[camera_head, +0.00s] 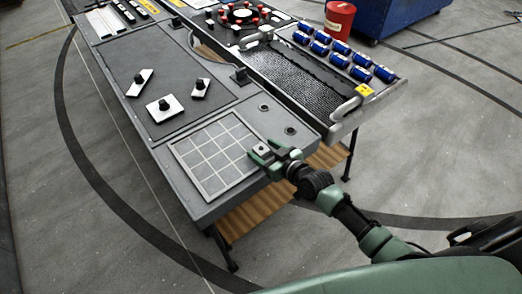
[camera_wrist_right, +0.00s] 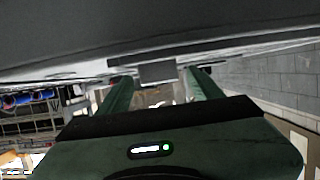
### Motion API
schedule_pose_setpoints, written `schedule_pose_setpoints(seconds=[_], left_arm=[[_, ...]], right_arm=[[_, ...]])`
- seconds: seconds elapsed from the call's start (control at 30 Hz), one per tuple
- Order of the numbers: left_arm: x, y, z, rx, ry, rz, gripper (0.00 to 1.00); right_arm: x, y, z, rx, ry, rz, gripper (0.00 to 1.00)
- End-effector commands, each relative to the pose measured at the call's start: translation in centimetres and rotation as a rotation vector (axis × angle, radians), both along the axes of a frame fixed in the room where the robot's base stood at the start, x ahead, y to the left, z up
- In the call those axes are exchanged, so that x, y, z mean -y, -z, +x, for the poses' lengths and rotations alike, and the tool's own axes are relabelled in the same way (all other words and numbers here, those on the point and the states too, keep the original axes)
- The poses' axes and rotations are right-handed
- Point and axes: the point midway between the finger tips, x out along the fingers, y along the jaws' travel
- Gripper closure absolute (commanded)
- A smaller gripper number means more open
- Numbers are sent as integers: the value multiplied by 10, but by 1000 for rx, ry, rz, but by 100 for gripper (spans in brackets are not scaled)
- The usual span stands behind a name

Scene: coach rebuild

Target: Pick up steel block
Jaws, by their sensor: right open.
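A small light-grey block, apparently the steel block (camera_head: 262,149), sits near the front right edge of the grey table, beside the white-lined grid panel. It also shows as a grey rectangle in the right wrist view (camera_wrist_right: 157,71). My right gripper (camera_head: 264,152) is at the block, with its green fingers around it. In the right wrist view the fingers (camera_wrist_right: 158,82) are apart, one on each side of the block. I cannot tell whether either finger touches it. My left gripper is not in view.
The grid panel (camera_head: 214,167) lies left of the gripper. Three pale plates with black knobs, one of them here (camera_head: 164,108), lie on a dark panel. A mesh tray (camera_head: 290,78) has blue cylinders (camera_head: 340,47) along its side. A red can (camera_head: 339,20) stands behind.

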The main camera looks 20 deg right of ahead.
Motion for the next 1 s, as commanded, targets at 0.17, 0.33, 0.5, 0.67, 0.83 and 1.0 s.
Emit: schedule_pose_setpoints(seconds=[0.17,0.33,0.5,0.67,0.83,1.0], left_arm=[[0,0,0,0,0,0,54],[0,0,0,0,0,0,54],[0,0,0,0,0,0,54],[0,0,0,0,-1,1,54],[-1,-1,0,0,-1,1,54],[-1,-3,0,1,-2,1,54]], right_arm=[[0,0,-1,0,0,0,54],[0,0,-1,0,0,0,100],[0,-2,1,5,1,1,100],[0,-3,0,5,1,1,100],[-1,-11,1,7,-1,3,100],[0,-37,0,8,0,3,100]])
